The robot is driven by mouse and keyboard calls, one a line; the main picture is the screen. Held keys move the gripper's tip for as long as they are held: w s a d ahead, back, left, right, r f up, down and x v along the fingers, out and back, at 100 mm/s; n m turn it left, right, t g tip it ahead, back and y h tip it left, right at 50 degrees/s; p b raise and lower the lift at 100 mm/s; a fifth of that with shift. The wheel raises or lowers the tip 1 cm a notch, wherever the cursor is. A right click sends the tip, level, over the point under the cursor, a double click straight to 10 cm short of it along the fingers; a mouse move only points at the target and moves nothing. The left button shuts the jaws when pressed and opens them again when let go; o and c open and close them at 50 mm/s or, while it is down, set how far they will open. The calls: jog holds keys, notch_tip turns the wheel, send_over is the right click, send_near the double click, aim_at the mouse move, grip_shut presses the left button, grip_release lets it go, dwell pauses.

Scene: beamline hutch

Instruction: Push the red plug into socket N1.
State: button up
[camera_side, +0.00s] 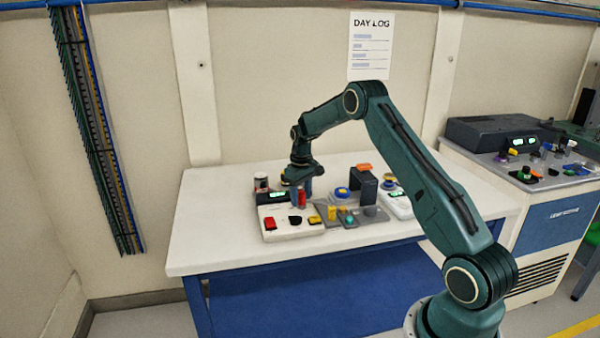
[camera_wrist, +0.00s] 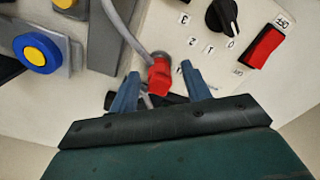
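The red plug (camera_wrist: 160,78) shows in the wrist view between the two blue fingers of my gripper (camera_wrist: 160,71), with a grey cable running up from it. A gap shows between the plug and each finger, so my gripper is open around it. In the side view my gripper (camera_side: 305,190) points down at the back of the white panel (camera_side: 290,232), with the red plug (camera_side: 301,198) beside its fingers. I cannot make out an N1 label, and socket N1 is not identifiable in either view.
A black knob (camera_wrist: 225,15) and a red rocker switch (camera_wrist: 264,46) are on the panel right of the plug. A blue and yellow button (camera_wrist: 37,50) is at the left. A dark box with a green display (camera_side: 274,196) stands behind. The table's left end is clear.

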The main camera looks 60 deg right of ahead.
notch_tip(320, 180, up, 14)
dwell(0.9)
